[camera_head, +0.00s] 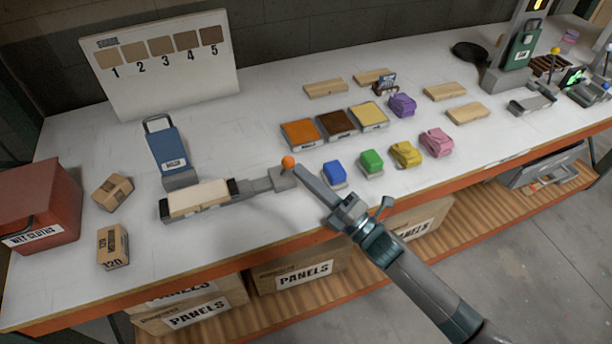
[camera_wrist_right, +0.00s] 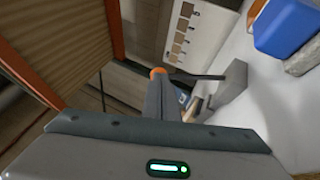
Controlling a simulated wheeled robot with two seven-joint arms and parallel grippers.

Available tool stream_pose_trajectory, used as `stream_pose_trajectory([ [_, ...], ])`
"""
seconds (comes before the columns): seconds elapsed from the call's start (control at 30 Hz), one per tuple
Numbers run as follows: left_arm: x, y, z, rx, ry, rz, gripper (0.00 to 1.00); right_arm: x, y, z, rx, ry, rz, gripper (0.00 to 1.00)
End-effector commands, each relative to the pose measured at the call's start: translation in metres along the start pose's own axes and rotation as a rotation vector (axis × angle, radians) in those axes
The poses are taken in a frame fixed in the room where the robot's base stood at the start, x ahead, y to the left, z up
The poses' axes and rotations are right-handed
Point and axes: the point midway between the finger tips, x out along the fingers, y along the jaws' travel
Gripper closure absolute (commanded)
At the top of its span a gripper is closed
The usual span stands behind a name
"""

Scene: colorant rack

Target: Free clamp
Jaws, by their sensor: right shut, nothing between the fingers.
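The grey clamp (camera_head: 262,186) lies on the near left part of the white bench with a pale wood panel (camera_head: 198,197) between its dark jaws. An orange knob (camera_head: 288,161) stands at its right end; the knob also shows in the right wrist view (camera_wrist_right: 157,71). My right gripper (camera_head: 301,172) comes in from the lower right, shut and empty, its tips right beside the knob. In the right wrist view the shut fingers (camera_wrist_right: 163,95) point at the knob and partly cover it. I cannot tell whether they touch it. My left gripper is not in view.
A blue container (camera_head: 167,150) stands behind the clamp. A blue block (camera_head: 334,174) and other coloured blocks lie to the right of the knob. Cartons (camera_head: 113,246) and a red bin (camera_head: 42,200) stand at left. The orange bench edge (camera_head: 215,268) runs along the front.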

Motion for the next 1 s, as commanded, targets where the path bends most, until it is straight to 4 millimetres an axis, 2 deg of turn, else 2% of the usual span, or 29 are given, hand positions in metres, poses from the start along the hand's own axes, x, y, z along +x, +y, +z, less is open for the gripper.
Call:
stream_pose_trajectory([
  [0.27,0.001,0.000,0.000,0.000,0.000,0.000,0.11,0.011,0.006,0.005,-0.002,0.000,0.003,1.00],
  [0.47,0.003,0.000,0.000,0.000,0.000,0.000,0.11,0.027,0.012,0.014,-0.002,0.001,0.005,1.00],
  [0.7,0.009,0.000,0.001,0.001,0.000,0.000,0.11,0.054,0.015,0.028,-0.002,0.000,0.005,1.00],
  [1.0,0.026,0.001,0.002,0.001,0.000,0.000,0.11,0.089,0.008,0.046,-0.003,0.000,0.003,1.00],
])
